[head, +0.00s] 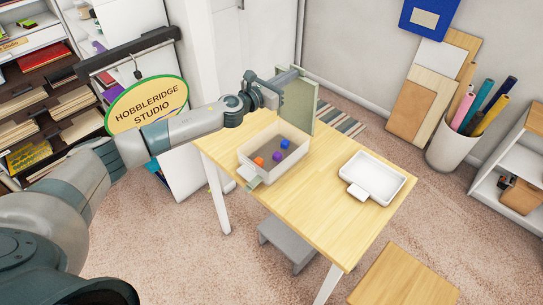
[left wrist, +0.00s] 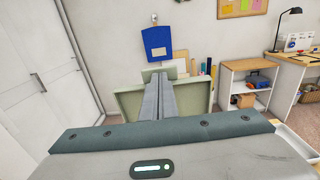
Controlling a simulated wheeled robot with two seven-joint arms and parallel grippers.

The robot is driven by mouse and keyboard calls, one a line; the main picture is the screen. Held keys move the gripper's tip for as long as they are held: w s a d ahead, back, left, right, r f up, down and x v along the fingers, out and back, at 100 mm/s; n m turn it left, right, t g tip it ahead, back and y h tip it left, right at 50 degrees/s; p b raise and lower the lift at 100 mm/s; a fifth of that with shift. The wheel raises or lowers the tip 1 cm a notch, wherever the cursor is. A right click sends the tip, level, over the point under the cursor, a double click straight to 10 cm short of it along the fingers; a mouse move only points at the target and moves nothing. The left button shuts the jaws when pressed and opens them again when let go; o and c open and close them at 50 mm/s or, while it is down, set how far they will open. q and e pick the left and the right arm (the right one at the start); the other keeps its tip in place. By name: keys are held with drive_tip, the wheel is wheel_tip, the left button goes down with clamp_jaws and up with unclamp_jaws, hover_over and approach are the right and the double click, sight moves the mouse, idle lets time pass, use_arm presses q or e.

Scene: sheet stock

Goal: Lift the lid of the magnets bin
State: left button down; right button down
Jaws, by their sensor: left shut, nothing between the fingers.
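The bin (head: 288,165) stands on the wooden table (head: 330,215), with a small tab on its front. Its pale green lid (head: 302,106) is up, standing about upright at the bin's back right side. Orange, purple and blue pieces (head: 277,157) lie inside the open bin. My left gripper (head: 291,75) is shut and empty at the upper part of the lid, on its bin side. In the left wrist view the closed fingers (left wrist: 162,82) lie in front of the lid (left wrist: 133,102); whether they touch it I cannot tell. My right gripper is not in view.
A white tray (head: 372,178) sits on the table to the right of the bin, with bare tabletop between. A grey stool (head: 288,243) is under the table. A bucket of rolls (head: 450,150) and leaning boards (head: 418,105) stand by the wall.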

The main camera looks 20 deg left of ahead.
sight(297, 83)
use_arm(q)
drive_tip(key=shift+r+x, duration=0.2)
drive_tip(key=shift+x, duration=0.75)
drive_tip(key=shift+r+x, duration=0.15)
drive_tip(key=shift+x, duration=0.75)
drive_tip(key=shift+w+f, duration=0.1)
drive_tip(key=shift+w, duration=0.1)
drive_tip(key=shift+w+d, duration=0.1)
drive_tip(key=shift+w, duration=0.05)
drive_tip(key=shift+r+v, duration=0.15)
drive_tip(key=shift+v, duration=1.1)
drive_tip(key=shift+r+v, duration=0.15)
drive_tip(key=shift+v, duration=1.1)
